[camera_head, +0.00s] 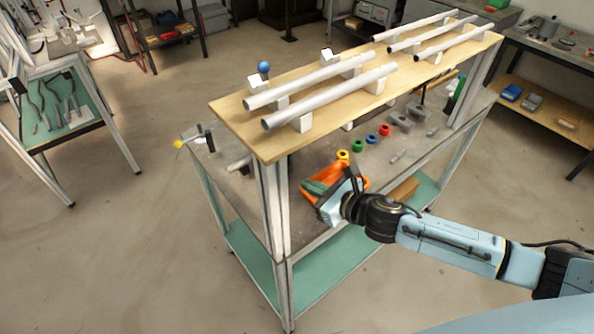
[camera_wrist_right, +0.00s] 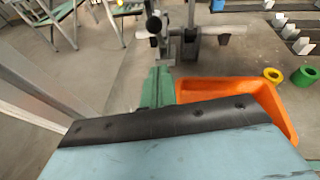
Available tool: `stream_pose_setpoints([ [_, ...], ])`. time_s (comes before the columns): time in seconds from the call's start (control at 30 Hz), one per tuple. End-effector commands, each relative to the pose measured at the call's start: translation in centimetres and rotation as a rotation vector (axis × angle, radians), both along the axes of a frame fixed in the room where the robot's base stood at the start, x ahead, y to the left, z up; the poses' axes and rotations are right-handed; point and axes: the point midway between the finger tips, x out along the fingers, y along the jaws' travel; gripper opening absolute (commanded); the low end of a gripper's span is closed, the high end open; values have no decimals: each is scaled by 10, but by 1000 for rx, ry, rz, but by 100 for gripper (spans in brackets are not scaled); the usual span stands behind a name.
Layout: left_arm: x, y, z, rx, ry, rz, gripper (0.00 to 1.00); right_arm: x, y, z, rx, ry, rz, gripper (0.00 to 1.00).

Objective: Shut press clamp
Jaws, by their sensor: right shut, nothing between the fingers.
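At the left end of the bench stands a small dark upright fitting (camera_head: 209,141) with a yellow-tipped part (camera_head: 178,144) reaching past the edge; it may be the press clamp, but it is too small to tell whether it is open. The right wrist view shows a grey post with a black knob (camera_wrist_right: 154,25), with a green part (camera_wrist_right: 158,88) nearer to me. My right gripper (camera_head: 338,200) is shut and empty over the bench's front edge, by the orange bin (camera_head: 308,192). The bin also shows in the right wrist view (camera_wrist_right: 268,97). Its fingertips are hidden. My left gripper is out of view.
A wooden upper shelf (camera_head: 235,108) carrying grey tubes (camera_head: 330,95) overhangs the bench. Bench posts (camera_head: 272,205) stand close by my right gripper's left. Coloured rings (camera_head: 358,146) lie behind the bin. A grey cylinder (camera_head: 238,163) lies toward the left end.

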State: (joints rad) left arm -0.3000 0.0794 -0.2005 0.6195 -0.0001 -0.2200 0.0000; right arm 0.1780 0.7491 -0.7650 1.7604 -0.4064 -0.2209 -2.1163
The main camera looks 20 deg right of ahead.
Motion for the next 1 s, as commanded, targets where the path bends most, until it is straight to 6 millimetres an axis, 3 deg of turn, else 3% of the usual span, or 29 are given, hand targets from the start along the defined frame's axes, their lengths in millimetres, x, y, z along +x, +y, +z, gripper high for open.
stream_pose_setpoints([
  [0.1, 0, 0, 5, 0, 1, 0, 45, 19, 11, 2, 2, -3, 0, 0],
  [0.3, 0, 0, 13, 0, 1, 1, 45, 36, 22, 13, 1, 0, 0, 0],
  [0.77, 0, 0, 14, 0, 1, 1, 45, 41, 25, 14, 1, 2, -1, 0],
  [1.0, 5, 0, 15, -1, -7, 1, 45, 51, 14, 18, -1, 0, -23, 0],
])
